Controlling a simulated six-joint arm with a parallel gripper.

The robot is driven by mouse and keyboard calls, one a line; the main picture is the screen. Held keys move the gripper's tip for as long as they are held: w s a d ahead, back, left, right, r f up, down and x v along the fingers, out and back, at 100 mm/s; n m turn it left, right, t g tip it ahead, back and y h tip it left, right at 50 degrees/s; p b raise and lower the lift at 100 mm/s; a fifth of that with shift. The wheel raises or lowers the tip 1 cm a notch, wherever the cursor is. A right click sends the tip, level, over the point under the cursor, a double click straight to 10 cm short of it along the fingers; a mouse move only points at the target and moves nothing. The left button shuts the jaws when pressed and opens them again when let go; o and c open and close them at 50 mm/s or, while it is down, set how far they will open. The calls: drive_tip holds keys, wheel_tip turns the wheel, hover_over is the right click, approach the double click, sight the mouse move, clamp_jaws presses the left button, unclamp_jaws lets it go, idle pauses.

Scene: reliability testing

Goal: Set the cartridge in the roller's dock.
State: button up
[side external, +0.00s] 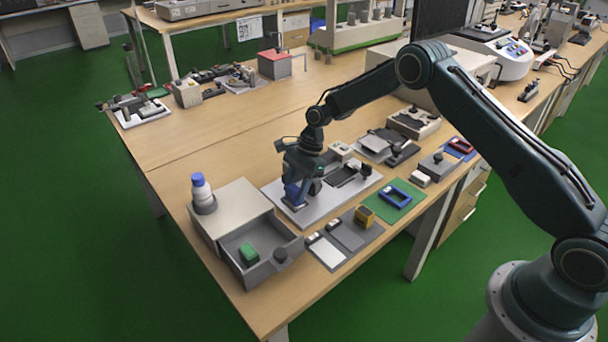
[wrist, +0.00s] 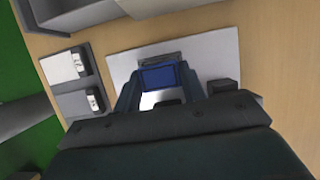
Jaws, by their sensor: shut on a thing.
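My gripper (side external: 294,198) points down over the left part of a pale grey board (side external: 272,188). In the wrist view the gripper (wrist: 160,80) is shut on a blue block (wrist: 159,77), which I take to be the cartridge; it also shows between the fingers in the side view (side external: 291,190). A low grey part (wrist: 160,57) lies just beyond the block on the board and may be the dock. I cannot tell whether the block touches it. A dark rectangular unit (side external: 341,175) and a small black block (side external: 366,170) sit on the board's right part.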

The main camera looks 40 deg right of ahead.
sight(296, 188)
drive_tip(key=shift+f, duration=0.4)
idle(0.3)
drive_tip(key=o, duration=1.1)
drive_tip(key=shift+c, duration=0.2)
drive_tip(key=shift+r, duration=0.1)
drive_tip(key=shift+r, duration=2.9)
